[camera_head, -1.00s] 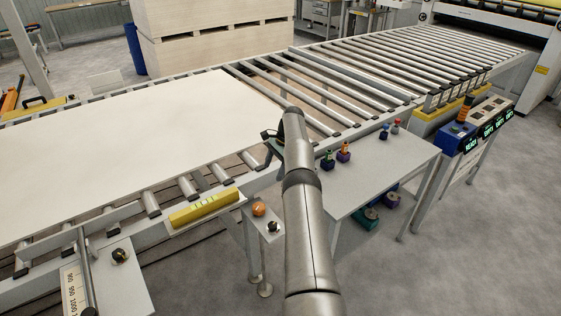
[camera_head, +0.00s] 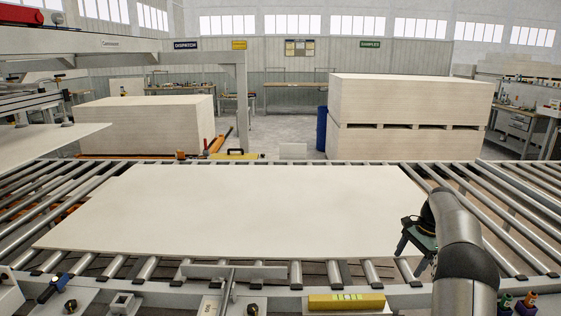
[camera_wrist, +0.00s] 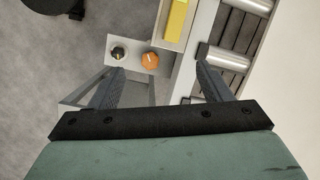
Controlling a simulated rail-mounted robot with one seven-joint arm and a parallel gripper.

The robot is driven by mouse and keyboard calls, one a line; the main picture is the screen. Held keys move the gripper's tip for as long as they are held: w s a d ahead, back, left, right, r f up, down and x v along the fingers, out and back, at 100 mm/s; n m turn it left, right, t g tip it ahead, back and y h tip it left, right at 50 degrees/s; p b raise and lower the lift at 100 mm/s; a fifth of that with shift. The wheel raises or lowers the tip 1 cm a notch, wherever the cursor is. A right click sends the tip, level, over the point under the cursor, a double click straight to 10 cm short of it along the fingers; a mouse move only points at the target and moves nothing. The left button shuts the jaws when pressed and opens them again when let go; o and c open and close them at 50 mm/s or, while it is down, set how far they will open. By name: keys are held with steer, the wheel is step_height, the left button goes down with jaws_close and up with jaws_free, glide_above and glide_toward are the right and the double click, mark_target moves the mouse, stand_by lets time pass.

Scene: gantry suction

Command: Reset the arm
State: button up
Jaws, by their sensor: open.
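My gripper (camera_head: 414,240) hangs at the end of my arm at the lower right of the head view, over the front right corner of the pale board. In the wrist view my gripper (camera_wrist: 157,85) has its two dark fingers spread wide with nothing between them. Below it there show a small grey stand with an orange knob (camera_wrist: 150,60) and a black knob (camera_wrist: 118,52). The fingers appear clear of both knobs.
The large pale board (camera_head: 240,205) lies on the roller conveyor (camera_head: 510,205). A yellow level (camera_head: 346,302) rests at the front edge; it also shows in the wrist view (camera_wrist: 175,20). Stacked boards (camera_head: 410,100) and a blue barrel (camera_head: 321,128) stand behind. Another board (camera_head: 40,145) hangs at left.

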steer(key=s+a+r+n+h, duration=0.1)
steer(key=s+a+r+n, duration=0.3)
steer(key=s+a+r, duration=0.35)
steer(key=s+a+r+n+h, duration=0.1)
steer(key=s+a+r+n, duration=0.25)
steer(key=s+a, duration=0.55)
steer(key=s+a+f+n, duration=0.1)
steer(key=s+a+n, duration=0.1)
steer(key=s, duration=0.6)
steer(key=s+a+f+n, duration=0.2)
steer(key=s+a, duration=0.1)
steer(key=s, duration=0.5)
steer(key=s+a+f+n+t+h, duration=0.1)
steer(key=s+a+f+n, duration=0.1)
steer(key=s, duration=0.6)
steer(key=shift+a+n, duration=0.45)
steer(key=shift+a, duration=0.35)
